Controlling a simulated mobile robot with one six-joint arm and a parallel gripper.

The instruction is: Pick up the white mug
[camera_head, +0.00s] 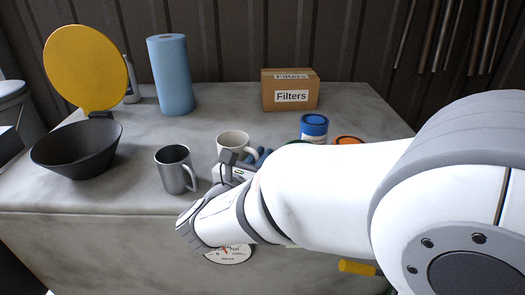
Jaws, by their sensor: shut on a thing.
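The white mug (233,140) stands upright on or just above the grey worktop, near its middle; I cannot tell whether it touches the surface. My gripper (236,160) is at the near side of the mug, with its dark fingers against it. The gripper is shut on the mug. My arm comes in from the right and hides the mug's lower part and much of the gripper's fingertips.
A steel mug (174,170) stands close left of my gripper. The worktop's front edge (110,212) runs below.

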